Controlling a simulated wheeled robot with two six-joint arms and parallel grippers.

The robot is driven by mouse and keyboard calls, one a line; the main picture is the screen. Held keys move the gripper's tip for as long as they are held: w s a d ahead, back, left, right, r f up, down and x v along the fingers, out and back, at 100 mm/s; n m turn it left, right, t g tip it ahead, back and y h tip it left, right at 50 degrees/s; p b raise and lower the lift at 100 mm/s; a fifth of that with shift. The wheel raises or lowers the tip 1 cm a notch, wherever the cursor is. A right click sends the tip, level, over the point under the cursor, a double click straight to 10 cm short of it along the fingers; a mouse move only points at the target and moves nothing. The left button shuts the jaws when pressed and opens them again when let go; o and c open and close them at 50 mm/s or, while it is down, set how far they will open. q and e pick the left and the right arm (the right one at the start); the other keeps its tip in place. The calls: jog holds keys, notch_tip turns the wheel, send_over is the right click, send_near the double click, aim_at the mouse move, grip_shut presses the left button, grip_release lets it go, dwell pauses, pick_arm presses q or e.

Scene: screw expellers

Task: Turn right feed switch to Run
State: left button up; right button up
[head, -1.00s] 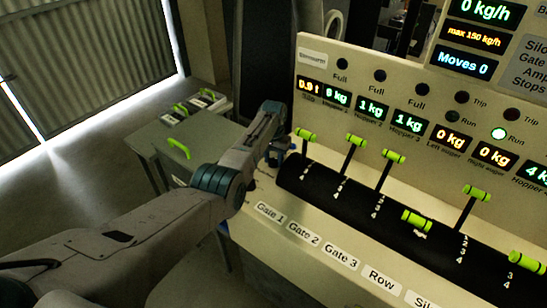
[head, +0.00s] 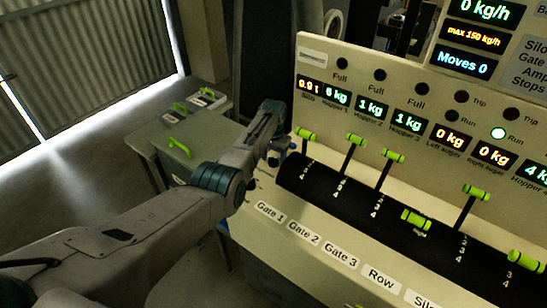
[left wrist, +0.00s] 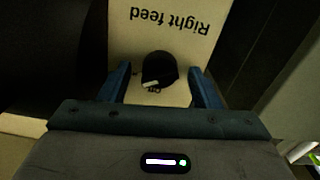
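The right feed switch is a round black knob (left wrist: 158,70) with a white pointer mark, under an upside-down "Right feed" label (left wrist: 168,18) in the left wrist view. The mark points to the picture's lower left, near a small, partly hidden word. My left gripper (left wrist: 163,88) is open, with one blue finger on each side of the knob. I cannot tell whether the fingers touch it. In the head view my left gripper (head: 277,153) is at the left end of the console, and the knob is hidden there. My right gripper is not in view.
The console (head: 310,225) carries several green-handled levers close to the right of my left gripper, such as the nearest one (head: 305,133). A grey cabinet (head: 190,145) stands behind my left arm. The floor at left is clear.

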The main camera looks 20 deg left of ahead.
aim_at(273, 158)
pick_arm(q)
jog(key=shift+r, duration=0.3)
notch_tip(273, 158, up, 10)
jog(key=b, duration=0.2)
dwell(0.5)
